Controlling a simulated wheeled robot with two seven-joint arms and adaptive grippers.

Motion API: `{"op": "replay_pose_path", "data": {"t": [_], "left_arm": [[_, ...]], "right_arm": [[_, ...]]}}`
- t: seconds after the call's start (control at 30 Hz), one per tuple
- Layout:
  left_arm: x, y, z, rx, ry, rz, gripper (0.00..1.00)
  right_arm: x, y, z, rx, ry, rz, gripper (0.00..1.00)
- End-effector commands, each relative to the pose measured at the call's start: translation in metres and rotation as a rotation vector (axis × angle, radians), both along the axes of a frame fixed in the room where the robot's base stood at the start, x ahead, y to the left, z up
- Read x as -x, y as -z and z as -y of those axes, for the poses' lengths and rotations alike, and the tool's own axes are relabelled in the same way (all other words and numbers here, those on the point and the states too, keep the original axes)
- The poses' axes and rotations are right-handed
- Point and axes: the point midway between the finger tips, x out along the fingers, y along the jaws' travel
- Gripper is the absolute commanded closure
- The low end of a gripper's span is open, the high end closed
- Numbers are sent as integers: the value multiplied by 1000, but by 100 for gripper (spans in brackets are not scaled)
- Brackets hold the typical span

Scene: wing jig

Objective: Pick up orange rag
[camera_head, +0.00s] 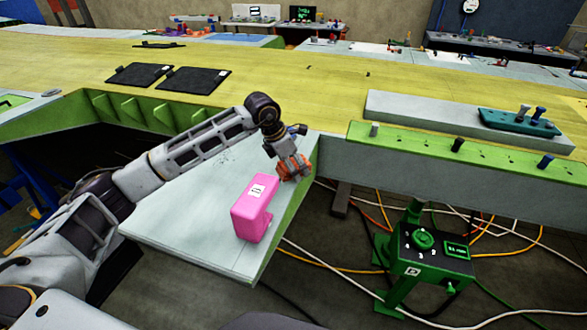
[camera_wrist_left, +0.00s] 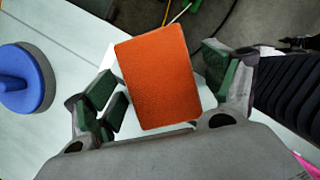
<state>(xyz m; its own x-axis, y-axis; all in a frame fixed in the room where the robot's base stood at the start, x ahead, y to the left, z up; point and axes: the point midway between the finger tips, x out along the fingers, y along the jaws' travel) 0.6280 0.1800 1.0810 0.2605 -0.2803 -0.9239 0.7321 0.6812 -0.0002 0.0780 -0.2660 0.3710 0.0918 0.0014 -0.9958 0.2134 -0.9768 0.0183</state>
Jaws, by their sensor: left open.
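The orange rag (camera_wrist_left: 162,75) shows in the left wrist view as a flat orange rectangle on the pale surface. My left gripper (camera_wrist_left: 160,88) is open, with its green-padded fingers on either side of the rag; I cannot tell whether they touch it. In the head view the left gripper (camera_head: 289,160) points down over the right end of the pale shelf, and the rag (camera_head: 293,170) is partly hidden by it. My right gripper is in neither view.
A pink block-like object (camera_head: 253,208) with a white label stands on the pale shelf (camera_head: 185,215), just in front of the gripper. A blue round object (camera_wrist_left: 22,80) lies left of the rag in the wrist view. A green pedestal (camera_head: 425,250) and loose cables are to the right.

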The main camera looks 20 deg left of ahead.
Motion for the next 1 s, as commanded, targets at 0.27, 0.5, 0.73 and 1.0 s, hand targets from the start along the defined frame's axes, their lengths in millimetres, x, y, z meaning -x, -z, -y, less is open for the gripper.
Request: {"op": "replay_pose_path", "data": {"t": [0.27, 0.5, 0.73, 1.0], "left_arm": [[0, 2, 0, 0, 0, 0, 16], [0, 3, 0, 0, 0, 0, 16], [0, 2, 0, 0, 0, 0, 16], [0, 3, 0, -1, 0, -1, 50]], "right_arm": [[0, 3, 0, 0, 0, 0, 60], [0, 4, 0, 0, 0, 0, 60], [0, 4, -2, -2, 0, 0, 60], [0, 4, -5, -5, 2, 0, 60]]}}
